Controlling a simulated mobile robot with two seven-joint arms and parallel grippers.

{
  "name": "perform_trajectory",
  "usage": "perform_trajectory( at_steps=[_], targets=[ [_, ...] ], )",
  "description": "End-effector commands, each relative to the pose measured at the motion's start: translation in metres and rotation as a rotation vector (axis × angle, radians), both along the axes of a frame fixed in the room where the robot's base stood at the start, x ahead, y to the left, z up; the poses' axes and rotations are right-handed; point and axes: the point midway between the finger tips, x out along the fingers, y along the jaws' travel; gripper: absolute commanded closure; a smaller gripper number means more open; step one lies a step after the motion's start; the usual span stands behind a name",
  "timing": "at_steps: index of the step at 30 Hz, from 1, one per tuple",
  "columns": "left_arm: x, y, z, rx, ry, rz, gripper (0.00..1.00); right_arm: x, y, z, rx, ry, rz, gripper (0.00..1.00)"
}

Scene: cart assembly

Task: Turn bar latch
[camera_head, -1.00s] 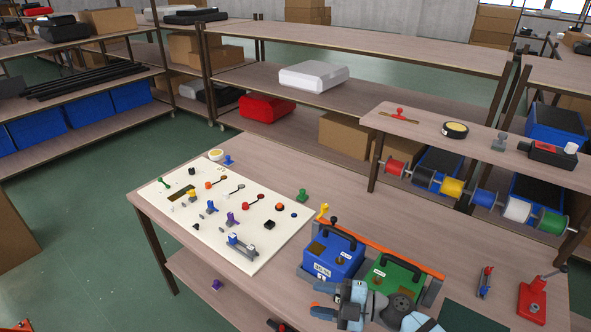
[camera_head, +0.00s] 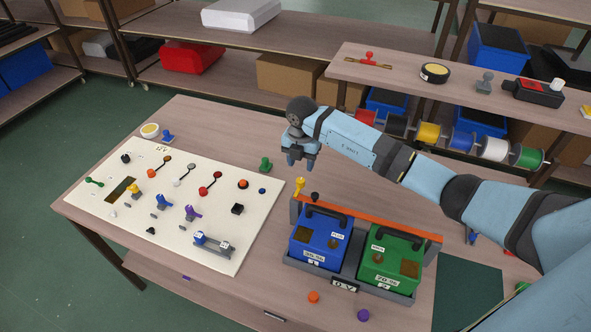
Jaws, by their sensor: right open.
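The orange bar (camera_head: 380,221) runs along the back of the grey tray (camera_head: 392,293), behind the blue box (camera_head: 308,254) and the green box (camera_head: 381,278). A yellow knob (camera_head: 299,186) stands at the bar's left end. A small black knob (camera_head: 315,197) is close to it. My right gripper (camera_head: 301,163) points down, open and empty, above and just behind the yellow knob in the picture, apart from the bar. My right arm comes in from the right, above the far side of the boxes. My left gripper is not in view.
A white panel (camera_head: 215,253) with levers, knobs and switches lies at the left. A green knob piece (camera_head: 265,164) stands on the table near my gripper. A raised shelf (camera_head: 400,67) with spools beneath stands behind. Orange (camera_head: 313,297) and purple (camera_head: 363,315) caps lie in front.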

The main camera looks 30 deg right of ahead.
Motion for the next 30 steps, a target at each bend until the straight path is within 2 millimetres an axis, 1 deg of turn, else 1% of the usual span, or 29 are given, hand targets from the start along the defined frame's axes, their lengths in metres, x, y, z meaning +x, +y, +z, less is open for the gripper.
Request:
perform_trajectory(
  at_steps=[1,8,15,16,17,18,19,20,23,25,26,30],
  targets=[
    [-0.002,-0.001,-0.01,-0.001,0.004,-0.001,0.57,0.0,0.001,-0.012,0.001,0.001,0.0,0.53],
    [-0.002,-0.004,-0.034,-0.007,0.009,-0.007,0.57,0.0,0.001,-0.047,0.004,0.0,0.001,0.53],
    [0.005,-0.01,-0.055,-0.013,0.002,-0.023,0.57,0.0,0.001,-0.084,0.004,0.0,0.002,0.53],
    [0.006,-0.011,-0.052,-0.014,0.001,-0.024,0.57,0.0,0.001,-0.082,0.004,-0.002,0.002,0.55],
    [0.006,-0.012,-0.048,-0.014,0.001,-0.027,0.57,0.0,0.001,-0.077,0.003,-0.002,0.002,0.62],
    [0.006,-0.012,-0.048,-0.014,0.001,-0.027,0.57,0.0,0.001,-0.077,0.003,-0.002,0.002,0.72],
    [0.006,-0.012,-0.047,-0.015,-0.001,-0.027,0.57,0.0,0.001,-0.077,0.003,-0.002,0.002,0.78],
    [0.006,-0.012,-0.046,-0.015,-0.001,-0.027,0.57,0.0,0.001,-0.077,0.003,-0.002,0.002,0.82],
    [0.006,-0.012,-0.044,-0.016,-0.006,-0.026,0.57,0.0,0.0,-0.076,0.003,-0.002,0.002,0.82],
    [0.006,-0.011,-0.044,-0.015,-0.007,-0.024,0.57,0.0,0.0,-0.076,0.003,-0.003,-0.031,0.82],
    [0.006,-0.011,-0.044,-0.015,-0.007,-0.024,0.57,0.0,0.0,-0.076,0.003,-0.003,-0.072,0.82],
    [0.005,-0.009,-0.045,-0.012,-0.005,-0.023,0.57,0.0,0.0,-0.076,0.003,-0.004,-0.33,0.82]
  ],
)
